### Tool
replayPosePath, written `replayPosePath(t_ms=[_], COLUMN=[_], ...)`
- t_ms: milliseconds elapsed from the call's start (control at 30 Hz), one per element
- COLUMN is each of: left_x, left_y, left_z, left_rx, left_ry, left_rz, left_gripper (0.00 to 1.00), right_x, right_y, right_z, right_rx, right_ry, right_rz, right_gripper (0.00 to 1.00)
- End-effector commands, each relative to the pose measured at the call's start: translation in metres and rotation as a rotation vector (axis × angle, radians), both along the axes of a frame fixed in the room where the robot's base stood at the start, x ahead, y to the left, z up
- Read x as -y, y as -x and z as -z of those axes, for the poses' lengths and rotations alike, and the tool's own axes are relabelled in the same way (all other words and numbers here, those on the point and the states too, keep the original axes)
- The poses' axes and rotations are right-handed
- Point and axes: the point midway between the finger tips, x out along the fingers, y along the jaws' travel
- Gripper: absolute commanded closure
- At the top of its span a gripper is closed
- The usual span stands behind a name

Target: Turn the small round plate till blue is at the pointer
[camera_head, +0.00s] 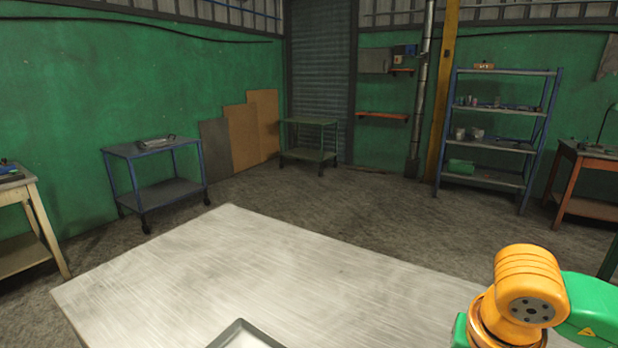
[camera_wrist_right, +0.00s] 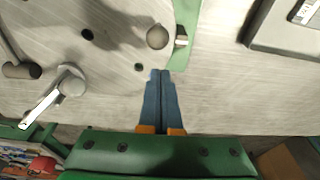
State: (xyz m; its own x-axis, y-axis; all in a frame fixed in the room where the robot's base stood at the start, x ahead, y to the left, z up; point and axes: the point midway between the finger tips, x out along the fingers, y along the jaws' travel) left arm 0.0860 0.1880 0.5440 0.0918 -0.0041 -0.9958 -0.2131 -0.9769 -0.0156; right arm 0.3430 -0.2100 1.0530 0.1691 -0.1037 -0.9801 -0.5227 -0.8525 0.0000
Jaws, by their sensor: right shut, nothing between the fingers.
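My right gripper (camera_wrist_right: 160,73) is shut and empty in the right wrist view. Its blue fingertips are together just below a grey round knob (camera_wrist_right: 157,37); I cannot tell whether they touch anything. A green strip (camera_wrist_right: 187,14) runs beside the knob, with a small pale block at its edge. Left of it is a grey surface with dark holes (camera_wrist_right: 87,34), perhaps part of a plate; its full outline is cut off. I see no blue patch apart from my fingers, and cannot make out the pointer for sure. My left gripper is in neither view.
A pale-handled lever with a round grey knob (camera_wrist_right: 72,84) and a dark knobbed rod (camera_wrist_right: 22,70) are at the left of the wrist view. A grey tray (camera_wrist_right: 262,44) is at upper right. In the head view, the pale tabletop (camera_head: 250,265) is mostly clear.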

Motion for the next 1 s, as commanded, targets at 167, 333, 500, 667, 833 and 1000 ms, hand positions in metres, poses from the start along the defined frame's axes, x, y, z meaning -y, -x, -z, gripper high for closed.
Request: replayPosePath(t_ms=[167, 333, 500, 667, 833, 1000], left_x=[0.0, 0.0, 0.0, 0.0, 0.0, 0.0], left_y=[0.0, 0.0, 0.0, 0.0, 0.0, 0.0], left_z=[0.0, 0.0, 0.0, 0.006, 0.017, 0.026], left_rx=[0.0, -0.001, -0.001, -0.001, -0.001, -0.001], left_ry=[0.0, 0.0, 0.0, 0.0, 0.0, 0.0], left_rz=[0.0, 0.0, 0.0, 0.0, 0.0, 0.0], left_gripper=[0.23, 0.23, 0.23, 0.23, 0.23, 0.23], right_x=[0.0, 0.0, 0.0, 0.0, 0.0, 0.0], right_y=[0.0, 0.0, 0.0, 0.0, 0.0, 0.0], right_z=[0.0, 0.0, 0.0, 0.006, 0.017, 0.026], right_rx=[0.0, 0.0, 0.0, 0.0, 0.0, 0.001], right_ry=[0.0, 0.0, 0.0, 0.0, 0.0, -0.001], right_rz=[0.0, 0.0, 0.0, 0.0, 0.0, 0.0], right_gripper=[1.0, 1.0, 1.0, 1.0, 1.0, 1.0])
